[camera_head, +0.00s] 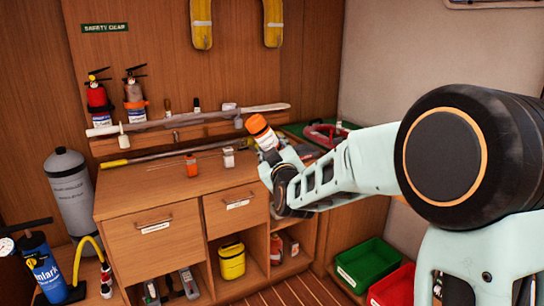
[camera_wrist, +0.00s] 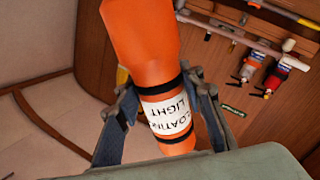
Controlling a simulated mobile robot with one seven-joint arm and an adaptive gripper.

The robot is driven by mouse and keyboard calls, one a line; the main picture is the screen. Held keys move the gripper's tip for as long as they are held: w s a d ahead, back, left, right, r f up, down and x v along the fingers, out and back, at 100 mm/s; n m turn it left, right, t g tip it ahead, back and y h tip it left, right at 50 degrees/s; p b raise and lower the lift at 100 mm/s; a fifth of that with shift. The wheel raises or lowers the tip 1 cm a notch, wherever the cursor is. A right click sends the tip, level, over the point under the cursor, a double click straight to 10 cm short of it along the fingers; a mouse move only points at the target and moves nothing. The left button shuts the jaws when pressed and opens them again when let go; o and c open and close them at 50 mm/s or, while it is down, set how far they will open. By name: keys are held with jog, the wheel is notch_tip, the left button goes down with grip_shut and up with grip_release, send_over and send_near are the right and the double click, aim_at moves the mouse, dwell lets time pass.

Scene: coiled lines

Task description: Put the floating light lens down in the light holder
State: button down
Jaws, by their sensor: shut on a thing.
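The floating light (camera_head: 259,124) is orange with a white label, held above the cabinet top. In the wrist view, the floating light (camera_wrist: 140,40) has black bands and a label reading "LIGHT" with part of a word above it. My gripper (camera_head: 270,146) is shut around it, with one finger on each side in the wrist view (camera_wrist: 165,92). The light is tilted in the head view, its orange end up and to the left. I cannot make out the light holder for certain in either view.
A wooden cabinet top (camera_head: 150,190) lies below, with a small orange bottle (camera_head: 191,165) and a white item (camera_head: 228,158) on it. A long pole (camera_head: 185,119) runs along the back shelf. Two fire extinguishers (camera_head: 98,97) (camera_head: 135,95) hang at left. Green (camera_head: 367,262) and red bins stand low at right.

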jog(key=m+b, duration=0.3)
jog(key=m, duration=0.1)
jog(key=shift+r+m+b, duration=0.2)
jog(key=shift+m+b, duration=0.65)
jog(key=shift+m, duration=0.45)
jog(key=shift+d, duration=0.15)
